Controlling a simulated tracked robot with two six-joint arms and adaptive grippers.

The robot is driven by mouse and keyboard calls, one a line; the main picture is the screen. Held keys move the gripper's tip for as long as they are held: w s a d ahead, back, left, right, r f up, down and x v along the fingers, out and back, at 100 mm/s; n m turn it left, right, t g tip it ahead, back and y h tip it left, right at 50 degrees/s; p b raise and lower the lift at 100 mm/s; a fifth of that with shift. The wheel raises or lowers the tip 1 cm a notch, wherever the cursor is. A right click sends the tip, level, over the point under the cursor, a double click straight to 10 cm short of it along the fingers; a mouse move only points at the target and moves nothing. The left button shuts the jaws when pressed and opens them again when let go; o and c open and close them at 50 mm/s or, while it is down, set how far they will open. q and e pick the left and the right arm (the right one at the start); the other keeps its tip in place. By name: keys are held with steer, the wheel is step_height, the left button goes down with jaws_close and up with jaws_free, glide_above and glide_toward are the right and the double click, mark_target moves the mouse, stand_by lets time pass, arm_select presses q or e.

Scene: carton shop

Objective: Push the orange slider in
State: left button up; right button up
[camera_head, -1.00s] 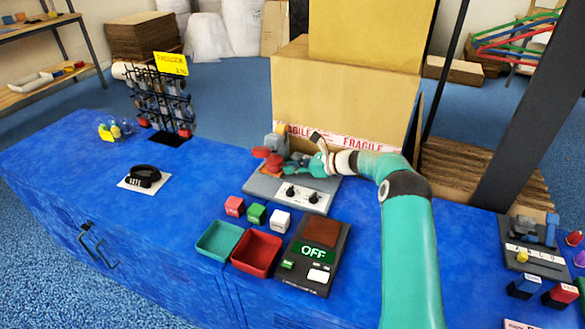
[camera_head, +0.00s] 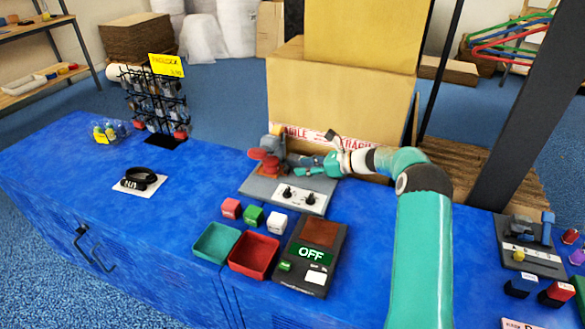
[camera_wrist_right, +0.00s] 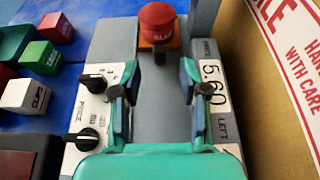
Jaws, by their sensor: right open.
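The orange slider (camera_head: 270,171) is a small orange block on the grey panel device. In the right wrist view the orange block (camera_wrist_right: 174,44) sits at the far end of the grey track, under a red round knob (camera_wrist_right: 157,20). My right gripper (camera_head: 299,166) is to the right of the slider in the head view. In the right wrist view my right gripper (camera_wrist_right: 159,92) is open and empty over the track, its fingertips apart from the slider. My left gripper is not in view.
The grey device (camera_head: 257,187) has two black dials. Large cardboard boxes (camera_head: 340,95) stand close behind it. In front are small cubes (camera_head: 254,215), a teal tray (camera_head: 215,243), a red tray (camera_head: 253,256) and a scale (camera_head: 312,255) reading OFF.

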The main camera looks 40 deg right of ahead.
steer(key=v, duration=0.6)
stand_by(0.3)
